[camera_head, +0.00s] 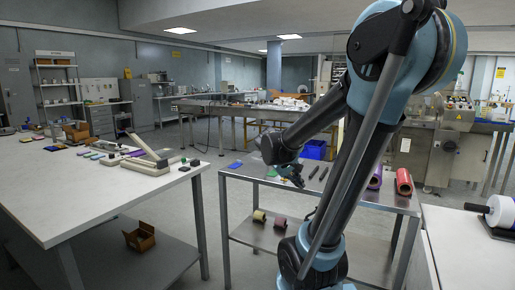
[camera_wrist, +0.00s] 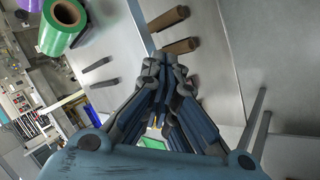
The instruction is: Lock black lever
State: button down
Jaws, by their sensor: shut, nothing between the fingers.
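I cannot clearly identify the black lever in either view. A small black handle-like part (camera_head: 476,208) sticks out beside a white roll (camera_head: 503,211) at the right edge of the head view; I cannot tell whether it is the lever. My gripper (camera_head: 293,180) is shut and empty above the steel table (camera_head: 345,196) in the head view. In the wrist view my gripper's fingers (camera_wrist: 163,62) come together at the tips with nothing between them. The gripper is well to the left of the black handle-like part and apart from it.
Dark bars (camera_head: 318,173), a purple roll (camera_head: 375,178) and a red roll (camera_head: 403,182) lie on the steel table. A white-topped table (camera_head: 110,197) with a pale sealer (camera_head: 147,163) stands left. A blue crate (camera_head: 313,150) is behind. Open floor separates the tables.

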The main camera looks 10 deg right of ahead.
jog(key=w+r+h, duration=0.1)
jog(key=w, duration=0.2)
jog(key=w+a+r+n+t, duration=0.1)
jog(key=w, duration=0.3)
jog(key=w+a+r+t+h, duration=0.1)
jog(key=w, duration=0.2)
jog(key=shift+w+h, duration=0.3)
jog(key=shift+w, duration=0.05)
jog(key=w+a+n+t+h, duration=0.1)
jog(key=w+a+t, duration=0.1)
jog(key=w+a, duration=0.4)
jog(key=w+a+n+t+h, duration=0.2)
jog(key=w+a+t, duration=0.1)
jog(key=w+a, duration=0.3)
jog(key=w+a+n+t+h, duration=0.1)
jog(key=w+a+t, duration=0.1)
jog(key=w+a, duration=0.4)
jog(key=shift+w+a+f+t, duration=0.1)
jog(key=shift+w+a+t, duration=0.2)
jog(key=shift+w+a, duration=0.15)
jog(key=shift+w+a+n+h, duration=0.15)
jog(key=shift+a+n+h, duration=0.15)
jog(key=shift+a, duration=0.1)
jog(key=shift+d, duration=0.1)
jog(key=x, duration=1.4)
